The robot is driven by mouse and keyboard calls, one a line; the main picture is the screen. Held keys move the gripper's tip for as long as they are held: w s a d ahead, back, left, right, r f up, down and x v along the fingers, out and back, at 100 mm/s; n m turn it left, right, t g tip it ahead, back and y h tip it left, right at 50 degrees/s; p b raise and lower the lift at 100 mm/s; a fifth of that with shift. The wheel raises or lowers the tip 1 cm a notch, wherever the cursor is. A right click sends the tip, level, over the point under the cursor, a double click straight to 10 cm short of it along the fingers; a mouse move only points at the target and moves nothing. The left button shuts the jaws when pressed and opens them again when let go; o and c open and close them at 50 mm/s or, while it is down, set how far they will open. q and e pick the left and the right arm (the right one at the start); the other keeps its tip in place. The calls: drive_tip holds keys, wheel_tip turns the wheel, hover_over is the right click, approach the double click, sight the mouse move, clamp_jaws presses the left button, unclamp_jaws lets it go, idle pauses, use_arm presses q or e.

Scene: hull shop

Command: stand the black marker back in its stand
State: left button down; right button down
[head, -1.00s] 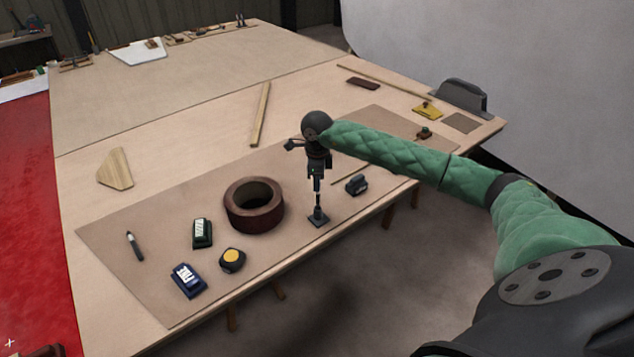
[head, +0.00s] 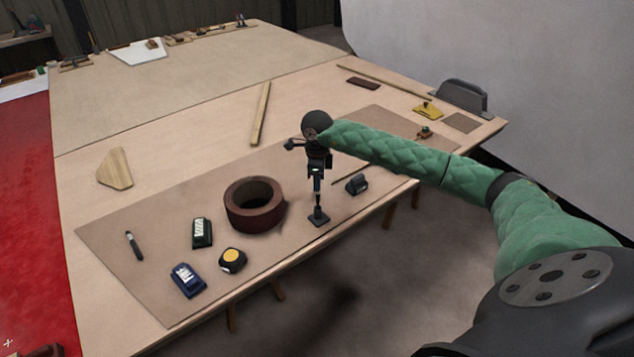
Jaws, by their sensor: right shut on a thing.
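My right gripper (head: 318,178) points straight down over the brown mat, shut on the black marker (head: 318,196). The marker is small, dark and upright below the fingers, and its upper part is hidden by them. The stand (head: 318,219) is a small black piece with a square base near the mat's front edge. The marker's lower end is in line with the stand and meets its top in the picture; I cannot tell whether it is inside. My left gripper is not in view.
A dark red ring (head: 238,214) stands left of the stand, and a small black object (head: 357,184) lies close on its right. A tape measure (head: 232,260), a blue block (head: 187,280), a green-black block (head: 202,232) and a dark pen-like tool (head: 134,246) lie further left.

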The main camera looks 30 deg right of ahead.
drive_tip(key=shift+f+b, duration=0.85)
drive_tip(key=shift+b, duration=0.3)
idle(1.6)
drive_tip(key=shift+f+b, duration=0.15)
drive_tip(key=shift+b, duration=0.35)
idle(1.1)
drive_tip(key=shift+f+b, duration=0.65)
drive_tip(key=shift+b, duration=0.35)
idle(1.3)
drive_tip(key=c, duration=1.4)
unclamp_jaws()
drive_tip(key=shift+r+b, duration=1.15)
drive_tip(key=shift+r, duration=2.75)
